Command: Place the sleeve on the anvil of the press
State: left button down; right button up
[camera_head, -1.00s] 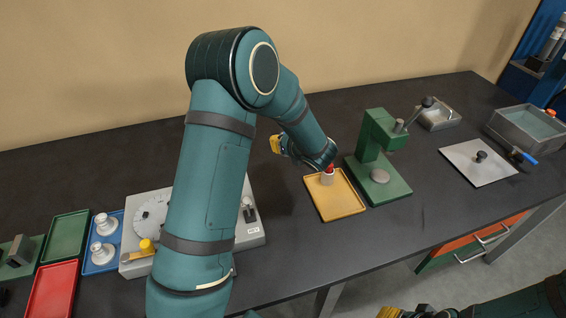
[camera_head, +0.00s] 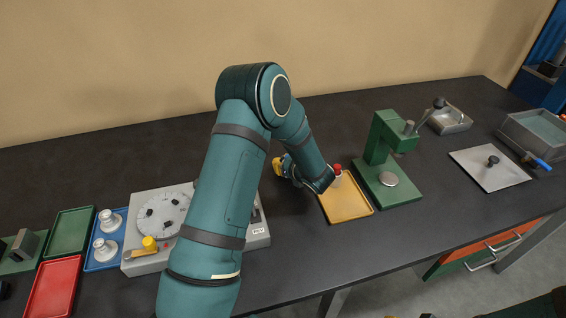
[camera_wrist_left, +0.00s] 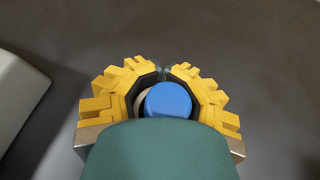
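My left gripper (camera_head: 279,167) is over the bare bench, left of the yellow tray. In the left wrist view its yellow jaws (camera_wrist_left: 163,75) close around a round blue-topped piece (camera_wrist_left: 168,100) with a pale edge; I cannot tell whether this is the sleeve. A pale piece with a red top (camera_head: 337,170) stands in the yellow tray, partly behind my wrist. The green press (camera_head: 381,140) stands right of the tray. Its round grey anvil (camera_head: 389,179) is bare. Only a sliver of my right arm shows at the bottom right.
The yellow tray (camera_head: 350,212) lies beside the press base. A grey machine with a round dial (camera_head: 160,218) is left of my arm. Blue, green and red trays are farther left. A metal plate (camera_head: 505,178) and a tub (camera_head: 535,132) are at the right.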

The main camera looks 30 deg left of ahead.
pick_arm(q)
jog(key=shift+r, duration=0.1)
jog(key=shift+f, duration=0.2)
jog(key=c, duration=1)
grip_release()
jog(key=shift+r, duration=0.1)
